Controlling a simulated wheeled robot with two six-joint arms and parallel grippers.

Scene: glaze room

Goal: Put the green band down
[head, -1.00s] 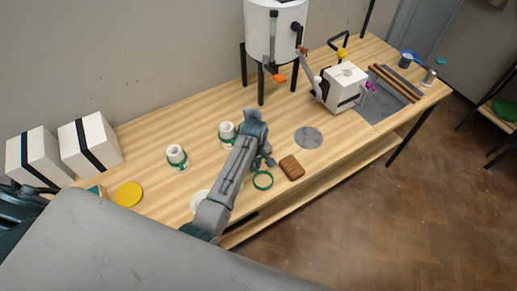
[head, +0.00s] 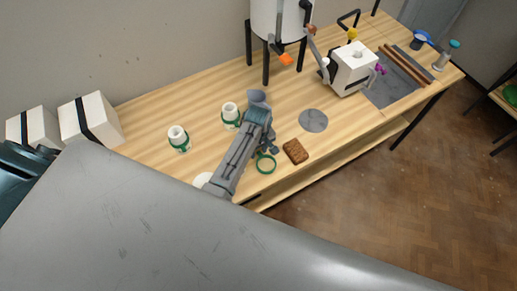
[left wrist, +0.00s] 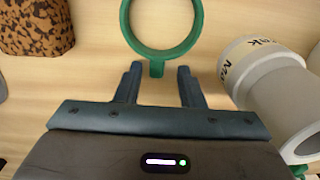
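The green band (head: 266,171) is a ring that looks flat on the wooden table, near its front edge, left of a brown sponge-like block (head: 295,151). The left wrist view shows the ring (left wrist: 194,33) with a small tab pointing toward my left gripper (left wrist: 157,78). That gripper is open; its two fingers stand apart, with clear gaps between them and the tab. In the head view my left gripper (head: 270,148) is just behind the band. My right gripper is not in view.
Two white jars with green bands stand left of my arm, one near (head: 230,110) and one farther left (head: 178,133). A grey disc (head: 313,121) lies right of the gripper. A white boxy device (head: 353,68) and a grey mat (head: 388,92) are farther right.

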